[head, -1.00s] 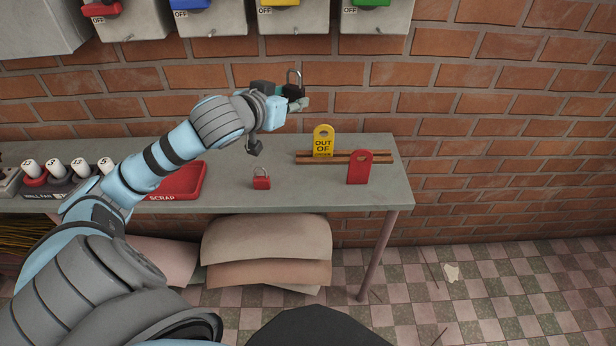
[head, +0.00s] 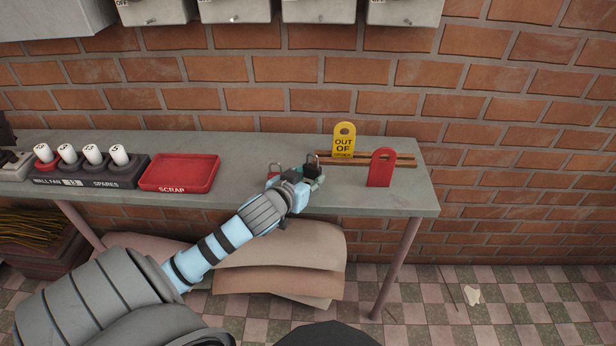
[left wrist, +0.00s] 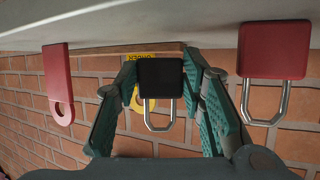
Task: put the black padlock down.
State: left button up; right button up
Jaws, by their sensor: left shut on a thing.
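The black padlock (head: 311,169) is held low over the grey bench, its shackle up. It also shows between the two green fingers in the left wrist view (left wrist: 160,78), where the picture is upside down. My left gripper (head: 316,176) is shut on the padlock body. I cannot tell whether the padlock touches the bench top. The red padlock (head: 273,171) stands just left of the gripper, partly hidden by my wrist; it shows at the right of the left wrist view (left wrist: 273,52). My right gripper is not in view.
The bench (head: 408,204) carries a wooden rack (head: 405,160) with a yellow tag (head: 343,140) behind the padlock. A red tag (head: 381,168) stands to the right. A red scrap tray (head: 180,173) and spares holder (head: 85,177) are left. The bench's right front corner is bare.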

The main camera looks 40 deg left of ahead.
pick_arm(q)
jog(key=shift+r, duration=0.1)
jog(key=shift+f, duration=0.55)
jog(key=o, duration=1.2)
jog(key=shift+r, duration=0.1)
jog(key=shift+r, duration=0.3)
jog(key=p+v, duration=0.4)
jog(key=v, duration=0.8)
jog(key=shift+r, duration=0.2)
